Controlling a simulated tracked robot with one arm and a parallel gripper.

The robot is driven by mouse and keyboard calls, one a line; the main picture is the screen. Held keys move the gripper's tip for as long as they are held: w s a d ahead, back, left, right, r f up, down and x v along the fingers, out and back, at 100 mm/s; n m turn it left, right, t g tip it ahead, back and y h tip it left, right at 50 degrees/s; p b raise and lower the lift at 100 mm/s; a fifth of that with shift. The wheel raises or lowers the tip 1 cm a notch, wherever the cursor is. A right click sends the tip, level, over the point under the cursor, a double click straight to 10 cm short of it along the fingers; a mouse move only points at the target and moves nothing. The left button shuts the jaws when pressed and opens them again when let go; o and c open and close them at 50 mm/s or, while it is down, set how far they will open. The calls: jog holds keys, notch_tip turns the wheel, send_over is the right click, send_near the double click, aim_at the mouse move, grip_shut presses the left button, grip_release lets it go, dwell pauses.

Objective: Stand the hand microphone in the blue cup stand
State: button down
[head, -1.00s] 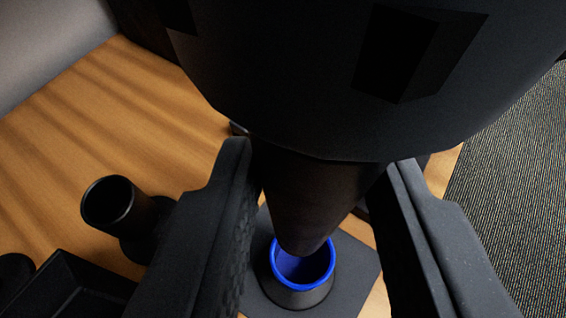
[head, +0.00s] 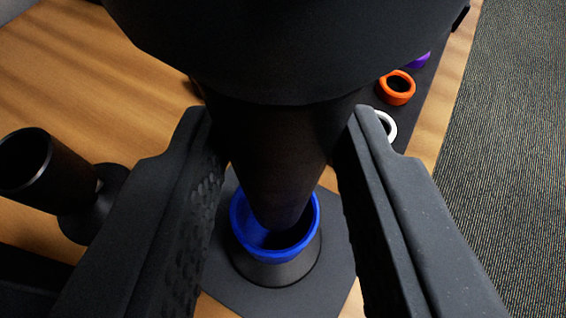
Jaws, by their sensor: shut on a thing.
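The hand microphone (head: 275,150) is a dark tapered body, held upright between the fingers of my gripper (head: 268,190). My gripper is shut on it. The blue cup stand (head: 274,262) has a bright blue rim on a dark round base and sits on a dark square mat. The microphone's narrow lower end shows within the ring of the blue rim. I cannot tell how deep it is or whether it touches the cup. The microphone's upper part merges with the large dark shape at the top of the view.
The table edge and grey carpet (head: 510,130) are at the right.

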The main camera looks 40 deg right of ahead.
aim_at(277, 222)
jog(key=shift+f+b, duration=0.9)
jog(key=shift+f, duration=2.05)
jog(key=c, duration=1)
grip_release()
jog(key=p+v, duration=0.2)
jog(key=v, duration=1.1)
jog(key=shift+s+a, duration=0.2)
jog(key=shift+s, duration=0.1)
jog(key=shift+r, duration=0.1)
